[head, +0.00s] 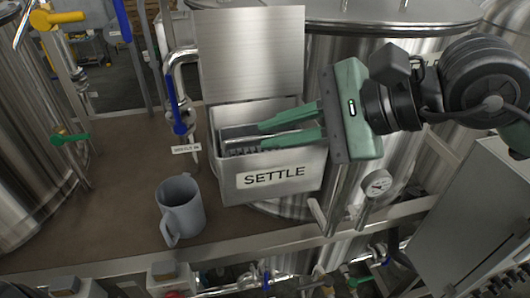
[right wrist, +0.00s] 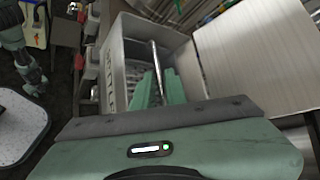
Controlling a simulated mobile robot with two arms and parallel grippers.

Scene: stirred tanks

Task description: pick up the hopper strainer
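The hopper strainer (right wrist: 188,68) is a perforated metal basket inside the open steel hopper labelled SETTLE (head: 229,188). The label also shows on the hopper's side in the right wrist view (right wrist: 110,75). A straight metal bar (right wrist: 154,52) crosses above the strainer. My right gripper (head: 260,138) reaches into the hopper mouth from the right, its two green fingers on either side of the bar. The fingers stand a little apart; whether they press on the bar I cannot tell. A dark green arm part, probably my left arm, shows at the left edge of the right wrist view.
The hopper's square lid (head: 250,52) stands raised behind the opening. A grey jug (head: 181,207) stands on the brown deck left of the hopper.

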